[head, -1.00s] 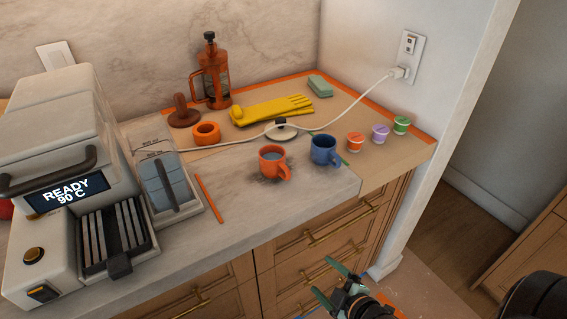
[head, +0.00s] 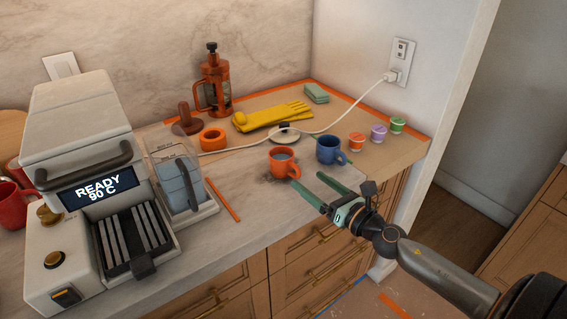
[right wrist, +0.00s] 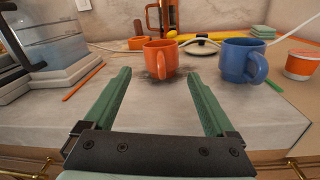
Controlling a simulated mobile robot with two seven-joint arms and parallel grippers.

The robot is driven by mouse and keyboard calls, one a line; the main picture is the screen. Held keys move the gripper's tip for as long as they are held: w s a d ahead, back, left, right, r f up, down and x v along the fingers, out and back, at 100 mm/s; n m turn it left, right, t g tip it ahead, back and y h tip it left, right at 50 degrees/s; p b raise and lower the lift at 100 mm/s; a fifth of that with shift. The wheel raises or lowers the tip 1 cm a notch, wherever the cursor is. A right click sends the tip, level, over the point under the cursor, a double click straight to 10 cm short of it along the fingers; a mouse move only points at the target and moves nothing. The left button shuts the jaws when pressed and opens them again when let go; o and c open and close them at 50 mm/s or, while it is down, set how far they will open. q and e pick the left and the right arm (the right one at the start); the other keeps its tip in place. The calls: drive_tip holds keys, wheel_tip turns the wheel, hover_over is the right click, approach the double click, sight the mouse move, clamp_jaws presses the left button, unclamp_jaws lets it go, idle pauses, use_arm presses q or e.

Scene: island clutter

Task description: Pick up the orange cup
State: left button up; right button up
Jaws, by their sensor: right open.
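The orange cup (head: 282,163) stands upright on the counter near its front edge, with its handle toward the front right. In the right wrist view the orange cup (right wrist: 160,60) is ahead, roughly centred between and just beyond my fingertips. My right gripper (head: 308,186) is open and empty at the counter's front edge, with its green fingers pointing at the cup. The right gripper (right wrist: 160,80) also shows open in the right wrist view, not touching the cup. My left gripper is not in view.
A blue cup (head: 328,150) stands close to the right of the orange one. Several pods, including an orange pod (head: 356,142), are farther right. A white cable (head: 330,127) crosses behind the cups. A coffee machine (head: 90,190) fills the left. An orange straw-like stick (head: 222,199) lies left.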

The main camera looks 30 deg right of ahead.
sight(299, 170)
drive_tip(key=shift+w+a, duration=0.15)
drive_tip(key=shift+w, duration=0.95)
drive_tip(key=shift+w+r+p, duration=0.15)
drive_tip(key=shift+w+p, duration=0.15)
drive_tip(key=shift+p, duration=0.05)
drive_tip(key=w, duration=0.2)
drive_tip(key=w+p, duration=0.1)
drive_tip(key=w, duration=0.1)
drive_tip(key=shift+a+r, duration=0.25)
drive_tip(key=shift+w, duration=0.3)
drive_tip(key=shift+c, duration=0.2)
clamp_jaws()
drive_tip(key=shift+f, duration=0.1)
